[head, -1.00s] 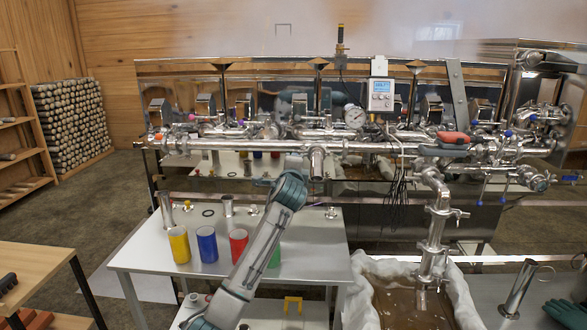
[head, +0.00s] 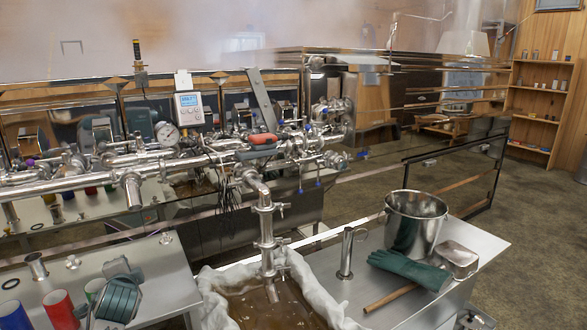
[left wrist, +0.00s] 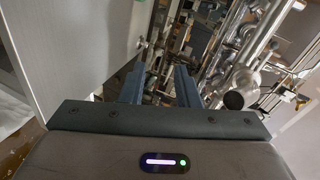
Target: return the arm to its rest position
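My left gripper (left wrist: 160,78) shows in the left wrist view with its two dark fingers apart and nothing visible between them. Beyond the fingers is a grey table surface at the left and steel piping at the right. The gripper itself cannot be made out there. My right gripper is in neither view.
Red (head: 60,309) and blue (head: 14,316) cups stand near my arm, with a green one partly hidden. A cloth-lined syrup tub (head: 215,310) sits at centre. A steel bucket (head: 415,225) and green glove (head: 410,268) lie on the right bench. Steel piping (head: 70,183) runs behind.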

